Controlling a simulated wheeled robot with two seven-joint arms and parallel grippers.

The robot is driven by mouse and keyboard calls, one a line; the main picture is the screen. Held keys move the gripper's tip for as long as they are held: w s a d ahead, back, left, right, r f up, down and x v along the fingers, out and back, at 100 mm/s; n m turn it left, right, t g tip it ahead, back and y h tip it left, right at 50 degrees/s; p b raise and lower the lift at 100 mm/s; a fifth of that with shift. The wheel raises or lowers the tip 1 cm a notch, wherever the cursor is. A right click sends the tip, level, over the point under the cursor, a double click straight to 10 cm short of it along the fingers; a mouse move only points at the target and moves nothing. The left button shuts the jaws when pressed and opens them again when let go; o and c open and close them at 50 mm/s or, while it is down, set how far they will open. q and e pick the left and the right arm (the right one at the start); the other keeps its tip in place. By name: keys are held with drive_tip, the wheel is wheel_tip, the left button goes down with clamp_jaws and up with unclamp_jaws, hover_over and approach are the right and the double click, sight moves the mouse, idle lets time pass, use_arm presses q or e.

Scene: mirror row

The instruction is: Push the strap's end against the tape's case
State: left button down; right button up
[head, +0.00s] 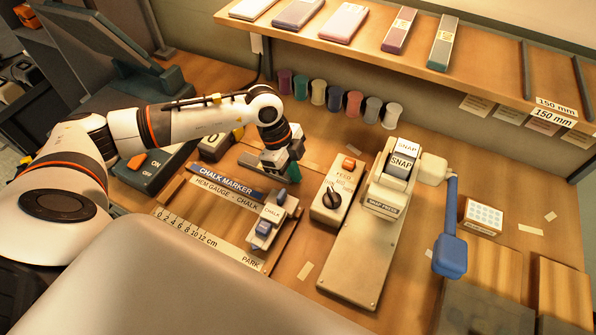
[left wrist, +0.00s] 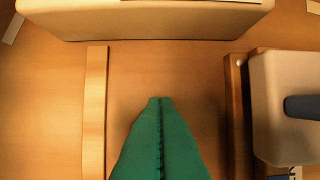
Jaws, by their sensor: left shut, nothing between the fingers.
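My left gripper (head: 292,174) is shut and empty, pointing down over the bench between the chalk gauge and the FEED box. Its green fingertips meet along a dark seam in the left wrist view (left wrist: 160,142). I cannot make out a strap or a tape's case for certain in either view. The gauge's white chalk carriage (head: 272,219), with a blue block at its front, sits at the right end of the hem gauge (head: 228,195). It also shows at the right of the left wrist view (left wrist: 280,75), apart from the fingertips. My right gripper is not in view.
The FEED box (head: 341,180) with a black knob stands right of my left gripper. Beyond it are the snap press (head: 362,242) and its blue-handled lever (head: 450,250). Coloured spools (head: 334,97) line the wall below a shelf (head: 487,72). A thin wooden strip (left wrist: 95,115) lies left of the fingertips.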

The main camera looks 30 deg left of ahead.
sight(248, 160)
use_arm(q)
drive_tip(key=a, duration=0.5)
drive_tip(key=shift+s, duration=0.15)
drive_tip(key=shift+d, duration=0.1)
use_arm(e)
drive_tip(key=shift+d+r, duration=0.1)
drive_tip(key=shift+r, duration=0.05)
